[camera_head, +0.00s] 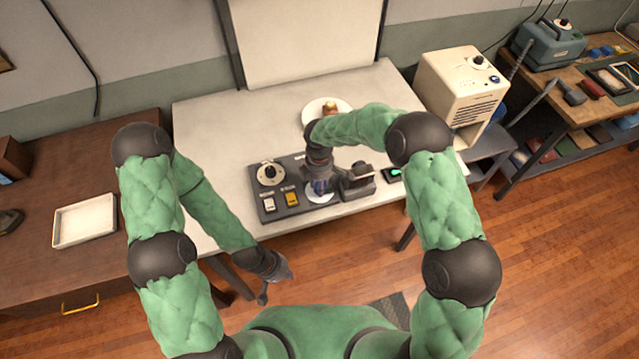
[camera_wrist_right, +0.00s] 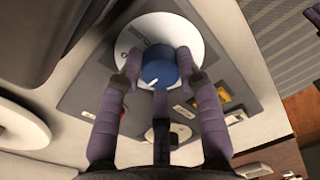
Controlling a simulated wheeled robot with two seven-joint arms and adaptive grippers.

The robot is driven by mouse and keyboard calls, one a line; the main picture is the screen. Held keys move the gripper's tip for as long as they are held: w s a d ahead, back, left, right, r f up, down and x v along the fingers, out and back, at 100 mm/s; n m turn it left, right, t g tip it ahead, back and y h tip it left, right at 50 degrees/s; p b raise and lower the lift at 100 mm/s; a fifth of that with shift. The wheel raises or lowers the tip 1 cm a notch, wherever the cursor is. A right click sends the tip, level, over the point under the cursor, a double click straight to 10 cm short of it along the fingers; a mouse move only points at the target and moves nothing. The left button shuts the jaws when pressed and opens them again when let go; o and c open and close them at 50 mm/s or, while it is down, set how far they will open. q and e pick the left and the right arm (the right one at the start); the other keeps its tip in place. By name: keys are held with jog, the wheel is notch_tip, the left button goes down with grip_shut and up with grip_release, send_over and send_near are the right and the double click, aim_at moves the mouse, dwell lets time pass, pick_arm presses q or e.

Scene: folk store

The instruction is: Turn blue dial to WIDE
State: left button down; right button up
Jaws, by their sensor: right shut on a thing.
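The blue dial (camera_wrist_right: 159,66) sits on a white lettered disc (camera_wrist_right: 135,37) on a grey control panel (camera_head: 300,205). Its white pointer mark is at the dial's lower edge in the wrist view. The disc's lettering is too small to read surely, and the fingers cover part of it. My right gripper (camera_wrist_right: 158,78) is shut on the dial, with fingers on its left and right sides; in the head view it (camera_head: 320,188) largely hides the dial. My left gripper (camera_head: 272,285) hangs empty in front of the table's front edge; its finger opening is unclear.
The panel also bears a black knob on a white disc (camera_head: 269,174), a white switch (camera_head: 269,204) and a yellow switch (camera_head: 291,198). A plate (camera_head: 313,110) stands behind on the pale table (camera_head: 215,130). A cream machine (camera_head: 455,85) stands at right.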

dwell(0.5)
jog(key=o, duration=1.2)
jog(key=shift+d, duration=0.1)
jog(key=shift+c, duration=0.2)
notch_tip(320, 180, up, 12)
jog(key=shift+w, duration=0.3)
jog(key=shift+f, duration=0.15)
